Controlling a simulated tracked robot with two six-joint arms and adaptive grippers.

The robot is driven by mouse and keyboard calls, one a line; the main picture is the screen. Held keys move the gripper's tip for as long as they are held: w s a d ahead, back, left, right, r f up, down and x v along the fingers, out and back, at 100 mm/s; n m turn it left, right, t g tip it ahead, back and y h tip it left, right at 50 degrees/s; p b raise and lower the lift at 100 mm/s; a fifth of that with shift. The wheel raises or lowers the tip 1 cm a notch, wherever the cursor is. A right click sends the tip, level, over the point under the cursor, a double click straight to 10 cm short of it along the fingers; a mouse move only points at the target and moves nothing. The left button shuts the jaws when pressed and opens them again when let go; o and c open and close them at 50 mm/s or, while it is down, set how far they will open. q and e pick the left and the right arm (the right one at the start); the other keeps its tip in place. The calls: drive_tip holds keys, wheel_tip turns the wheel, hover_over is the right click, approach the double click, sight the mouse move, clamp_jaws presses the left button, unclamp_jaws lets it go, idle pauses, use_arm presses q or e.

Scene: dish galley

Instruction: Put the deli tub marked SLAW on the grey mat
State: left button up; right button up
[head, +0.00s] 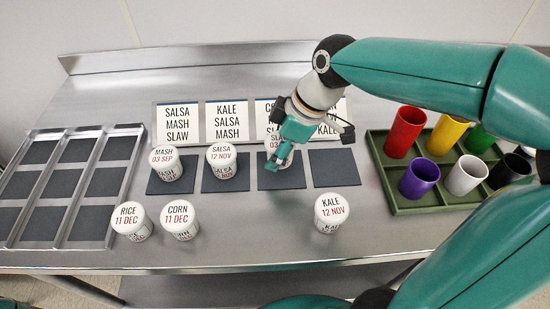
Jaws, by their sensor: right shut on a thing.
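My right gripper (284,154) is over the third dark grey mat (292,181) from the left, shut on a white tub (271,146). The gripper hides most of the tub; part of its label with a red "03" shows, and its name cannot be read surely. I cannot tell whether the tub touches the mat. The other dark grey mats are beside it: one under the MASH tub (167,162), one under the SALSA tub (221,160), and a bare one (333,169) at the right. My left gripper is not in view.
RICE (131,221), CORN (180,219) and KALE (332,212) tubs stand along the front. Name cards (178,124) stand behind the mats. A metal tray (127,150) is at left, a green crate (408,206) with coloured cups at right. The counter between CORN and KALE is clear.

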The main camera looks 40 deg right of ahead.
drive_tip(key=shift+f, duration=1.35)
drive_tip(key=shift+f, duration=0.1)
drive_tip(key=o, duration=1.3)
drive_tip(key=shift+c, duration=0.2)
drive_tip(key=p+v, duration=0.1)
drive_tip(key=v, duration=1.1)
